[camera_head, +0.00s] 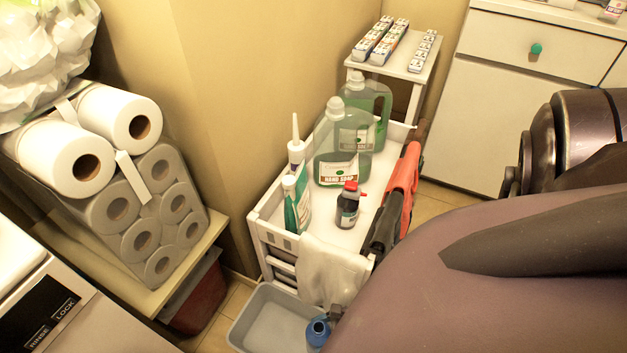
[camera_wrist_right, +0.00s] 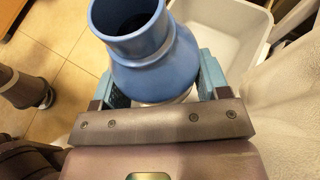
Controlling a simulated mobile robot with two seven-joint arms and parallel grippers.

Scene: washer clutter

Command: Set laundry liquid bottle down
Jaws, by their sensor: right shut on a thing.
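A blue bottle with a wide open neck (camera_wrist_right: 150,45) stands between the teal-padded fingers of my right gripper (camera_wrist_right: 165,85), which is shut on it. Its lower part is hidden behind the gripper. In the head view the blue bottle (camera_head: 318,331) shows at the bottom edge, at the right end of a grey tub (camera_head: 262,318). I cannot tell whether it touches the tub. My right arm hides most of that area. My left gripper is not in view.
A white cart (camera_head: 335,233) holds green soap bottles (camera_head: 340,155), a white-nozzled bottle (camera_head: 297,195) and a small dark red-capped bottle (camera_head: 347,206). A white cloth (camera_head: 332,270) hangs on its near side. Paper rolls (camera_head: 115,205) stand left. The tub's visible floor looks clear.

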